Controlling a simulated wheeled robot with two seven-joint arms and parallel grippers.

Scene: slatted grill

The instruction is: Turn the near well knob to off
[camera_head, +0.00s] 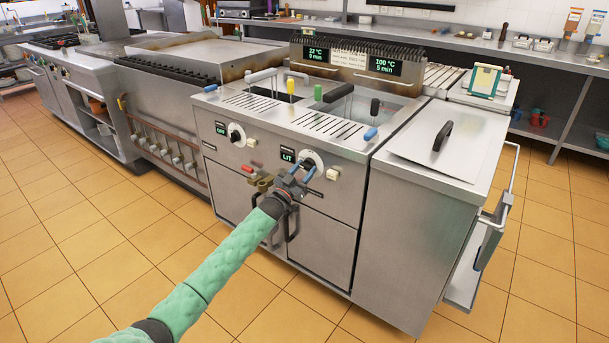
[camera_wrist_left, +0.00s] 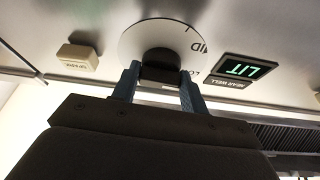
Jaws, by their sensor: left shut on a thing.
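The near well knob is a dark knob (camera_wrist_left: 160,68) on a white round dial (camera_wrist_left: 140,38), on the steel front panel of the fryer. In the head view the dial (camera_head: 313,158) shows just behind my left gripper (camera_head: 297,169). In the left wrist view the two blue fingers (camera_wrist_left: 160,82) are shut on the knob, one on each side. The NEAR WELL display (camera_wrist_left: 248,69) beside the dial reads LIT in green; it also shows in the head view (camera_head: 287,156). Part of the dial's lettering is hidden, and I cannot tell the knob's exact setting. My right gripper is not in view.
A second knob (camera_head: 236,135) with a display reading OFF (camera_head: 221,128) is further left. A cream spark button (camera_wrist_left: 78,60) sits beside the dial. Handled baskets stand in the wells above. A lidded steel cabinet (camera_head: 440,158) adjoins on the right. The tiled floor in front is clear.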

